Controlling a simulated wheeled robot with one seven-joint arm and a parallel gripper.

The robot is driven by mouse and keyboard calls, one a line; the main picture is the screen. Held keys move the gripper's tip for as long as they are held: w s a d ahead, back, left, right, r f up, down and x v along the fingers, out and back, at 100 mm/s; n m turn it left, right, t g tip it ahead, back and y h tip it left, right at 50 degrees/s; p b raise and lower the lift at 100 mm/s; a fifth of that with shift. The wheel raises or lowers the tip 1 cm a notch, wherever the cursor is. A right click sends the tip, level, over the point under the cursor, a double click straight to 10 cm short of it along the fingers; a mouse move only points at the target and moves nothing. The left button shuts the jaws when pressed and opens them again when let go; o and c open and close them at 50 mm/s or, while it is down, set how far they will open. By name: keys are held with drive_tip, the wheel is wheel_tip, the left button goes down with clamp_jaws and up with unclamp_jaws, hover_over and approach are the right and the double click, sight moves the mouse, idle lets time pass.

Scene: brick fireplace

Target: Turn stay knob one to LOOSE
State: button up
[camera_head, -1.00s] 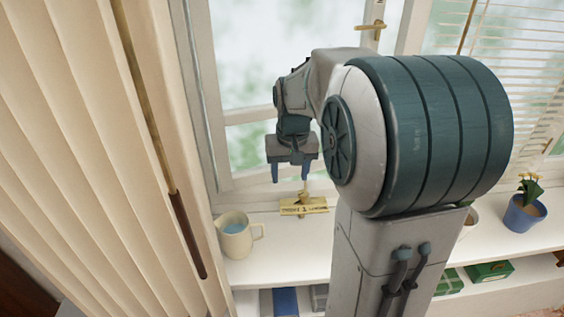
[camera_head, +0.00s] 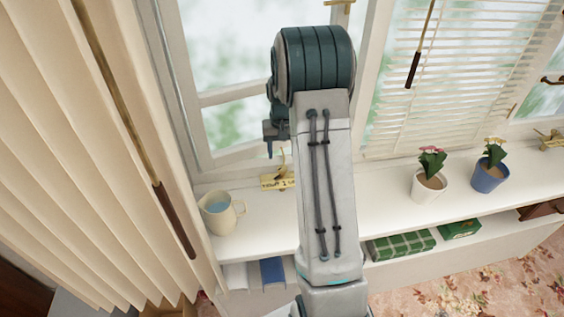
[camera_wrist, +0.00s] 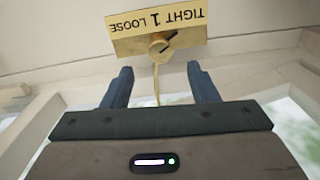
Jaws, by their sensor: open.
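The stay knob (camera_wrist: 160,49) is a small brass knob on a yellow plate (camera_wrist: 120,44). The plate's lettering, "TIGHT 1 LOOSE", is upside down in the wrist view. The knob's dark mark slants up and right, towards the TIGHT end. My gripper (camera_wrist: 160,70) is open and empty, its blue fingers apart, just short of the knob and roughly lined up with it. In the head view, the plate (camera_head: 270,183) lies on the white sill below my gripper, its right end hidden by my arm. Only part of the gripper shows there.
A cream mug (camera_head: 220,217) stands left of the plate. A white pot (camera_head: 428,185) and a blue pot (camera_head: 489,177) of flowers stand to the right, with another brass fitting (camera_head: 551,140) beyond. Window frames rise behind.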

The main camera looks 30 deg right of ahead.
sight(282, 168)
wheel_tip(282, 168, down, 6)
drive_tip(key=shift+f+p, duration=0.1)
drive_tip(key=shift+p, duration=0.35)
drive_tip(key=c, duration=1)
